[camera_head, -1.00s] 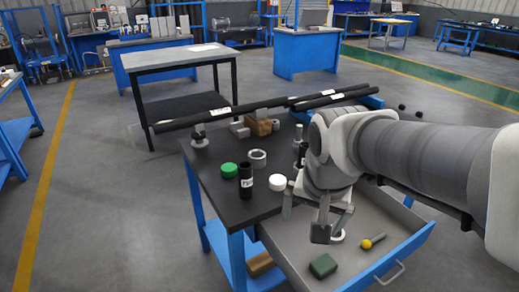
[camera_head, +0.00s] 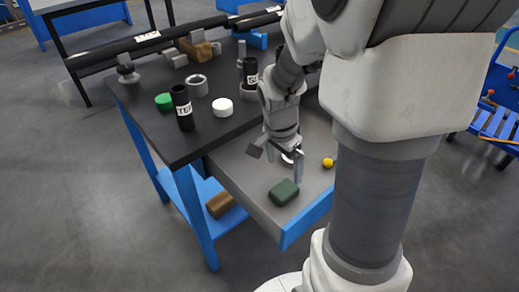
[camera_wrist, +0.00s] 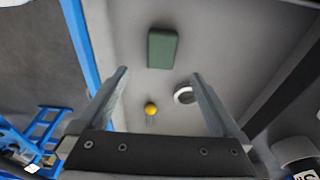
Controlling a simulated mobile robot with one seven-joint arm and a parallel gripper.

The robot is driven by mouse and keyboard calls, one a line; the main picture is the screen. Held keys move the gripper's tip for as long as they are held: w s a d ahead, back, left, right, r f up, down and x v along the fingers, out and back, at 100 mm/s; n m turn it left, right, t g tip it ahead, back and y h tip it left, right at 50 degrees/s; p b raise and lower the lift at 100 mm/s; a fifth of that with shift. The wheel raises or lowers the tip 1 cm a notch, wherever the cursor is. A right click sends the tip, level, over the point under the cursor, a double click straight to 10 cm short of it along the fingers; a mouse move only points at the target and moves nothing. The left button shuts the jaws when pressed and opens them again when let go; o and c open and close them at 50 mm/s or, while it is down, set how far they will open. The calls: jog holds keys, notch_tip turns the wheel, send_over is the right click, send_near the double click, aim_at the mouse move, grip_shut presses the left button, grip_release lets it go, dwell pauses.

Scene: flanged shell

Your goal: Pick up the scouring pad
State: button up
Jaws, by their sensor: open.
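The scouring pad (camera_head: 284,192) is a dark green block lying flat on the floor of the open grey drawer (camera_head: 240,170), near its front. In the wrist view the pad (camera_wrist: 162,48) lies beyond my fingertips, roughly ahead of the gap between them. My gripper (camera_head: 277,166) is open and empty above the drawer, behind the pad in the head view. In the wrist view its two fingers (camera_wrist: 160,73) stand wide apart and do not touch the pad.
A yellow-ended item (camera_head: 328,162) and a white ring (camera_wrist: 184,95) lie in the drawer near the pad. Black cylinders (camera_head: 183,108), a green disc (camera_head: 163,101) and a white disc (camera_head: 222,107) stand on the dark tabletop (camera_head: 150,120). Drawer walls surround the pad.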

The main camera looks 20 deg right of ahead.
aim_at(284, 189)
jog(key=f+b, duration=0.1)
jog(key=f, duration=0.2)
jog(key=f+b, duration=0.1)
jog(key=f, duration=0.3)
jog(key=d+f+b, duration=0.1)
jog(key=f, duration=0.2)
jog(key=shift+w+d+f+b, duration=0.1)
jog(key=shift+w+f+b, duration=0.05)
jog(key=shift+w+b, duration=0.25)
jog(key=c, duration=1.4)
notch_tip(284, 189, up, 10)
jog(key=p, duration=0.4)
